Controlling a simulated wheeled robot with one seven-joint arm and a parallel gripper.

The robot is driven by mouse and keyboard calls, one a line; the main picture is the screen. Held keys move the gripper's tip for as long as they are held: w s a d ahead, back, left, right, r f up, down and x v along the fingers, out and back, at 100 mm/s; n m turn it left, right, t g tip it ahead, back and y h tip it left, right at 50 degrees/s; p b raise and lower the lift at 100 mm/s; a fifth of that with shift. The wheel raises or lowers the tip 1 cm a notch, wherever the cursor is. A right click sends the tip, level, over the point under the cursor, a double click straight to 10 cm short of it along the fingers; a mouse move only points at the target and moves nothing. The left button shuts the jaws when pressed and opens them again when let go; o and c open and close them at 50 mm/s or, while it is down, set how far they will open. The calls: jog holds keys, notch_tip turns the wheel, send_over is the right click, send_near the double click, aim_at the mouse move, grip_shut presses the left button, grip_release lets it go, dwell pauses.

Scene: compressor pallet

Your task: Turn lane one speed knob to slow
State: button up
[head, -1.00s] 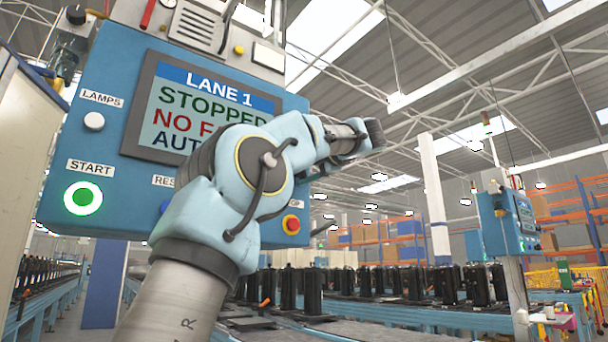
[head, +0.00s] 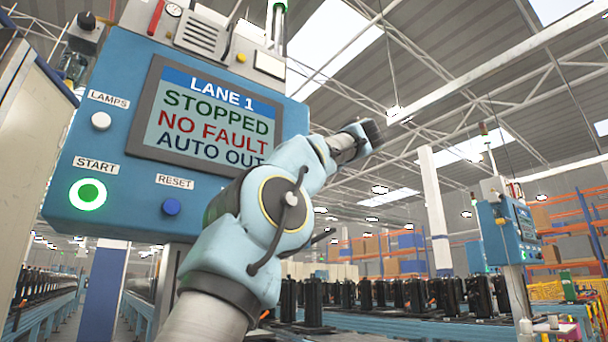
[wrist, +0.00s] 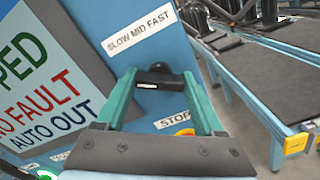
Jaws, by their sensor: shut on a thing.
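The lane 1 panel is a blue box (head: 125,135) with a screen (head: 212,119) reading STOPPED, NO FAULT, AUTO OUT. In the wrist view, the black speed knob (wrist: 160,74) sits below a white SLOW MID FAST label (wrist: 140,33). My gripper (wrist: 159,80) has its two green fingers on either side of the knob, shut on it. A small pale mark shows on the knob's near edge; which setting it points to I cannot tell.
A lit green START button (head: 87,194), a blue RESET button (head: 171,207) and a white LAMPS button (head: 101,121) are on the panel. A STOP label (wrist: 172,120) is close below the knob. A conveyor (wrist: 262,85) runs at right.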

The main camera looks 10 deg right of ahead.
jog(key=shift+n, duration=0.3)
jog(key=o, duration=1.4)
jog(key=b+v, duration=0.1)
jog(key=v, duration=1)
jog(key=shift+w, duration=0.1)
